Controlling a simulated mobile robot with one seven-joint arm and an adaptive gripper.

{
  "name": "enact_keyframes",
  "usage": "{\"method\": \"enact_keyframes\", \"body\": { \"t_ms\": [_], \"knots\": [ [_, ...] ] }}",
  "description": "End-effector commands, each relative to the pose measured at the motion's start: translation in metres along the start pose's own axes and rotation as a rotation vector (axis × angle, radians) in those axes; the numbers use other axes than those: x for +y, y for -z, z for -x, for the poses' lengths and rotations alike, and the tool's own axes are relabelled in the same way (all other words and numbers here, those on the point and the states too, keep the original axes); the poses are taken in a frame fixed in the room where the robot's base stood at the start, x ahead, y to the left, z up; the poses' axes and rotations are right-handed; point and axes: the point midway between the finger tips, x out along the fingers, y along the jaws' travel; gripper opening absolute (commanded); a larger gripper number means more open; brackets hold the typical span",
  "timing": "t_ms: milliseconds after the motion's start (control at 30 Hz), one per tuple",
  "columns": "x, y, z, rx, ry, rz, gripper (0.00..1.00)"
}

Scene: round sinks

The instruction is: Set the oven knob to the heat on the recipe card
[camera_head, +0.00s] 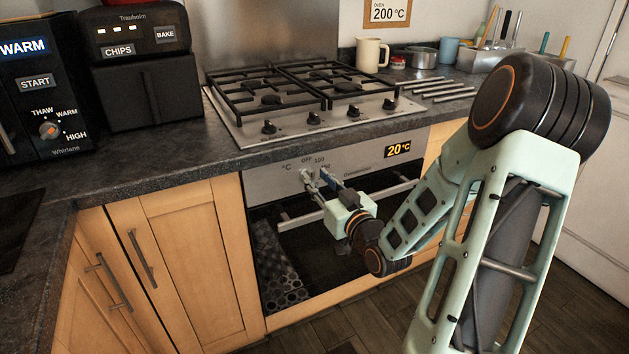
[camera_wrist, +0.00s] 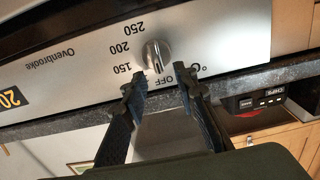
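The recipe card (camera_head: 388,13) on the wall behind the stove reads "OVEN 200 °C". The oven's display (camera_head: 399,149) reads 20 °C. In the wrist view, which is upside down, the silver oven knob (camera_wrist: 155,54) has a raised grip bar. The bar lies roughly in line with OFF; which end is the pointer is hard to tell. Labels 150, 200 and 250 run around the knob. My gripper (camera_head: 315,176) is in front of the oven panel and largely hides the knob in the head view. Its fingers (camera_wrist: 159,82) are apart, with nothing between them, just short of the knob.
The oven door handle (camera_head: 300,217) runs below the panel, close under my gripper. The gas hob (camera_head: 262,131) with its own black knobs is above. A black toaster-like appliance (camera_head: 148,90) and a microwave (camera_head: 35,120) stand at left.

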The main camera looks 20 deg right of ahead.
Motion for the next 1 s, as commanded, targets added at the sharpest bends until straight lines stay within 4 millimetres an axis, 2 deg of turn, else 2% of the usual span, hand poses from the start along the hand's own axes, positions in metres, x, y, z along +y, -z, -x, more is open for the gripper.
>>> {"method": "enact_keyframes", "body": {
  "t_ms": [200, 500, 733, 1000],
  "knots": [
    [0.0, -0.001, -0.019, -0.001, 0.0, -0.001, 0.27],
    [0.0, -0.001, -0.021, -0.001, -0.001, -0.001, 0.27],
    [0.0, -0.001, -0.021, -0.001, -0.001, 0.0, 0.01],
    [0.0, -0.001, -0.021, -0.001, -0.001, -0.004, 0.0]
  ]
}}
